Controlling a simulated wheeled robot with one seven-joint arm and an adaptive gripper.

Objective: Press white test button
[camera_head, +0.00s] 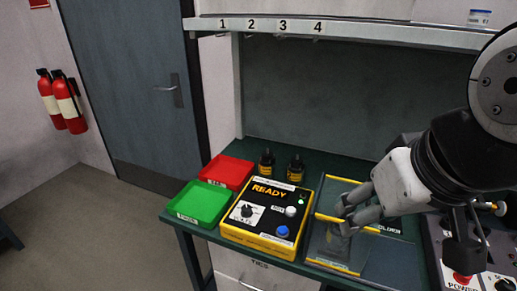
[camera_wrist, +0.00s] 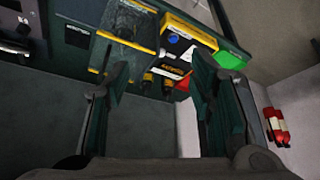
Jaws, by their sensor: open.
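The yellow and black test box (camera_head: 262,215) stands on the green bench, with "READY" lit on its top. The white button (camera_head: 291,211) is on its right half, above a blue button (camera_head: 283,231) and right of a black knob (camera_head: 247,211). My gripper (camera_head: 342,218) is open and empty, to the right of the box, and appears above a yellow-edged panel. It does not touch the white button.
Green (camera_head: 200,203) and red (camera_head: 228,171) trays lie left of the box. Two dark bottles (camera_head: 266,162) stand behind it. The yellow-edged tray (camera_head: 338,262) lies to its right, with a power panel (camera_head: 466,274) farther right. A numbered shelf (camera_head: 340,32) runs above the bench.

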